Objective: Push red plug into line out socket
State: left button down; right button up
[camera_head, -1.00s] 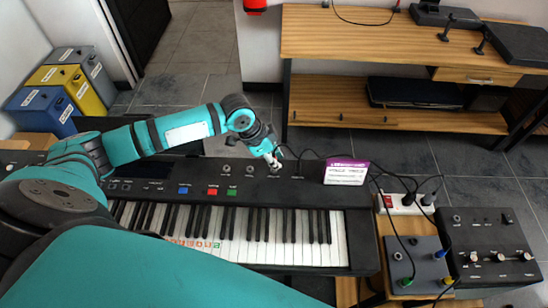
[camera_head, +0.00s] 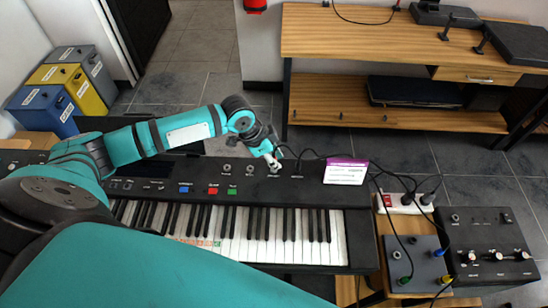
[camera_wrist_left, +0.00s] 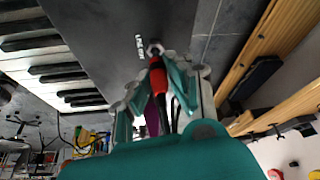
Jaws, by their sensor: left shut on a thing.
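My left gripper (camera_head: 274,161) is above the back panel of the black keyboard (camera_head: 150,188). In the left wrist view the gripper (camera_wrist_left: 158,98) is shut on the red plug (camera_wrist_left: 158,76), which lies lengthwise between the teal fingers. The plug's front end meets a round metal socket (camera_wrist_left: 154,47) in the dark panel, beside small white lettering. I cannot tell how deep the plug sits. In the head view the gripper mostly hides the plug and this socket. Two other round sockets (camera_head: 227,169) (camera_head: 251,170) are to its left. My right gripper is not in view.
A white and purple card (camera_head: 346,173) stands right of the gripper, with dark cables beside it. A white power strip (camera_head: 404,204), a grey box (camera_head: 413,262) and a black control box (camera_head: 490,245) are farther right. A wooden shelf (camera_head: 390,40) stands behind.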

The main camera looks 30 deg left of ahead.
pick_arm(q)
jog(key=shift+f+b, duration=0.4)
jog(key=shift+f, duration=0.45)
jog(key=shift+s+f, duration=0.1)
jog(key=shift+f, duration=0.1)
jog(key=c, duration=1.2)
grip_release()
jog(key=shift+o, duration=0.2)
